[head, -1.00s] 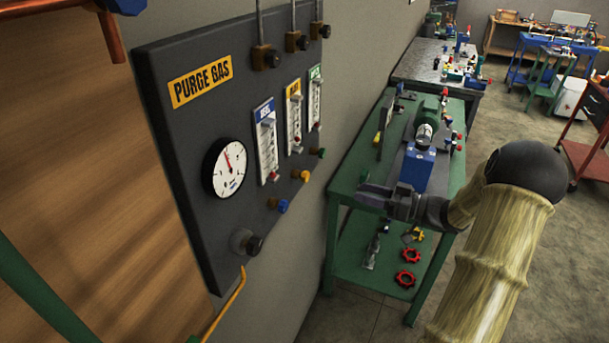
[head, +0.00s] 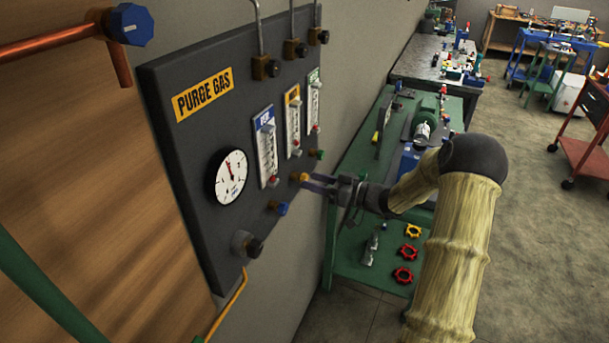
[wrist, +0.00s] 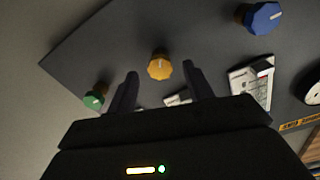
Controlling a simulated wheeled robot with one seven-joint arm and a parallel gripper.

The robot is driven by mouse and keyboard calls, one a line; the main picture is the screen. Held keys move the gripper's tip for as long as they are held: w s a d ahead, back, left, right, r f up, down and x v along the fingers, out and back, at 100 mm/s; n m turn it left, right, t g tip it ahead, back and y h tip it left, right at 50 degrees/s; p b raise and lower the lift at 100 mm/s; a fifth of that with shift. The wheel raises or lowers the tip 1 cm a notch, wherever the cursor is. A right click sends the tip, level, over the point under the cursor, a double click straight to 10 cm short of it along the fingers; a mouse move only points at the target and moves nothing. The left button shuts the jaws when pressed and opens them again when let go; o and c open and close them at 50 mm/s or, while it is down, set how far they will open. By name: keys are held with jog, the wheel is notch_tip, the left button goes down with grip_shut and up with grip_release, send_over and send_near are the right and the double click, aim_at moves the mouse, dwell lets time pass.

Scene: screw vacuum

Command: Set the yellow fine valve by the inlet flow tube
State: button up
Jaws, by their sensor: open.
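The yellow fine valve knob (head: 301,178) sits on the dark purge gas panel (head: 190,140), below the yellow-labelled flow tube (head: 293,125). In the wrist view the yellow knob (wrist: 160,66) lies ahead of and between my two fingertips, its white mark visible. My gripper (head: 318,184) is open, with its fingertips close to the knob; I cannot tell whether they touch it. The gripper (wrist: 160,82) holds nothing. The "inlet" wording is not readable on the labels.
A gauge (head: 231,177) and a black knob (head: 254,248) are on the panel's left. A green bench (head: 345,240) stands behind my arm.

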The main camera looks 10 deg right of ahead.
aim_at(307, 179)
jog(key=shift+p+x, duration=0.3)
jog(key=shift+x, duration=1.65)
jog(key=c, duration=1)
